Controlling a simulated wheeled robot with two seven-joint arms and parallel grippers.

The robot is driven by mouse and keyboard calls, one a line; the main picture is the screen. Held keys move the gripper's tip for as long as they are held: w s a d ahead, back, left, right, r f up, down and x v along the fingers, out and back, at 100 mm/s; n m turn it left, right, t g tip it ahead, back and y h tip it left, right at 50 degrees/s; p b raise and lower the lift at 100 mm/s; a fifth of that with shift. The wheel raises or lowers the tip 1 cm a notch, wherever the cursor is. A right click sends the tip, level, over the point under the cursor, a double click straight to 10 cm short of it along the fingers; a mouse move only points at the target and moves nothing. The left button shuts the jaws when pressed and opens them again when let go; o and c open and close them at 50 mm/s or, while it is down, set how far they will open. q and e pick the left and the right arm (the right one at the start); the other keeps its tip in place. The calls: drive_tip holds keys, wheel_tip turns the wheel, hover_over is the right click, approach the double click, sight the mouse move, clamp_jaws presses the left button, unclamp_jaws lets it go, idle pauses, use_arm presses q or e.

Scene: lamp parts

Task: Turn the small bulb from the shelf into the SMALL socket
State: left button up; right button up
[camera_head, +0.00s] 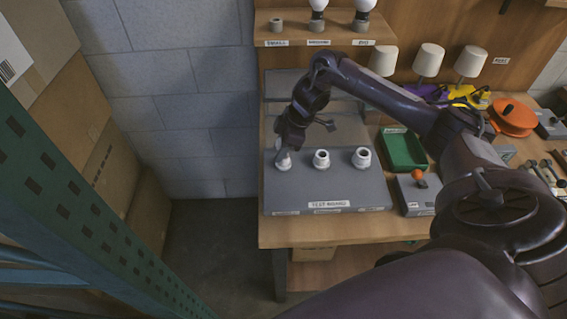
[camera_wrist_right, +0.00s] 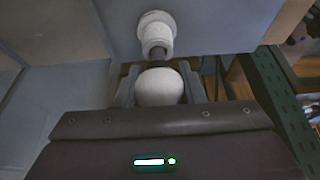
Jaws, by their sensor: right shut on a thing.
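My right gripper (camera_head: 284,149) is over the leftmost white socket (camera_head: 283,164) on the grey test board (camera_head: 328,204). In the right wrist view my right gripper (camera_wrist_right: 159,85) is shut on a white round bulb (camera_wrist_right: 160,88), with a finger on each side. The bulb's dark base (camera_wrist_right: 158,54) points at the white socket (camera_wrist_right: 157,33) and lines up with it. The base overlaps the socket's mouth in the picture; I cannot tell how deep it sits. In the head view the gripper mostly hides the bulb. My left gripper is not in view.
Two more white sockets (camera_head: 321,160) (camera_head: 362,158) stand open to the right on the board. The shelf (camera_head: 330,33) above has an empty small holder (camera_head: 276,25) and two bulbs. A green tray (camera_head: 403,150) and a switch box (camera_head: 417,193) lie right of the board.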

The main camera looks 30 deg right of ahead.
drive_tip(key=shift+f, duration=0.6)
idle(1.6)
drive_tip(key=shift+o, duration=1)
drive_tip(key=shift+c, duration=1)
drive_tip(key=shift+s+f, duration=0.15)
drive_tip(key=shift+f, duration=0.05)
drive_tip(key=shift+p, duration=0.4)
